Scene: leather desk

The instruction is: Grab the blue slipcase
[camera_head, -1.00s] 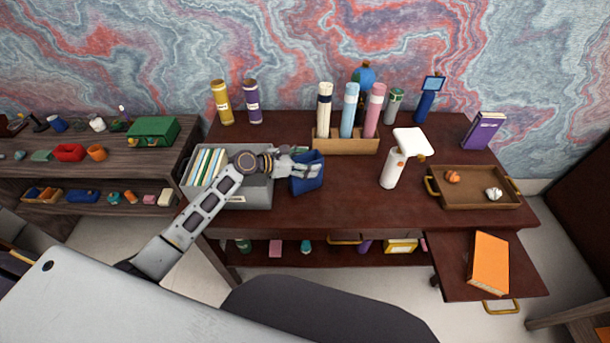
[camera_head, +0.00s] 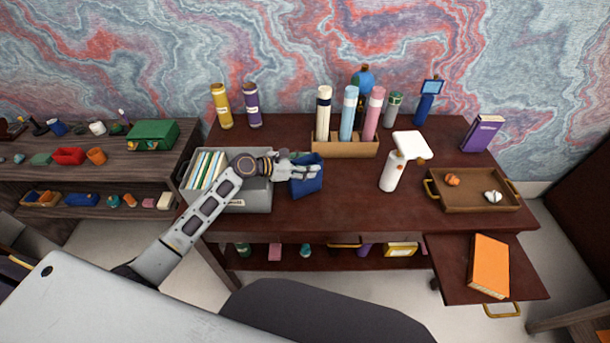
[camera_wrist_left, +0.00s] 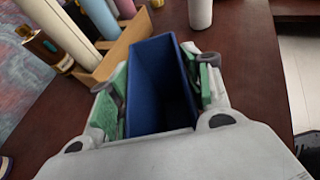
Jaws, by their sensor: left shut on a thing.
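The blue slipcase (camera_head: 307,182) stands on the dark red desk, just right of the grey file box. My left gripper (camera_head: 300,172) reaches it from the left and is shut on it. In the left wrist view, the slipcase (camera_wrist_left: 160,85) is an open-topped blue box between the two green-padded fingers of the left gripper (camera_wrist_left: 158,100). The pads lie close along its two sides. Whether its base touches the desk is hard to tell. My right gripper is not in view.
The grey file box (camera_head: 240,196) with folders stands left of the slipcase. A wooden holder (camera_head: 345,147) with upright tubes is behind it. A white lamp (camera_head: 391,172) and a wooden tray (camera_head: 470,206) are to the right. The desk in front of the slipcase is clear.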

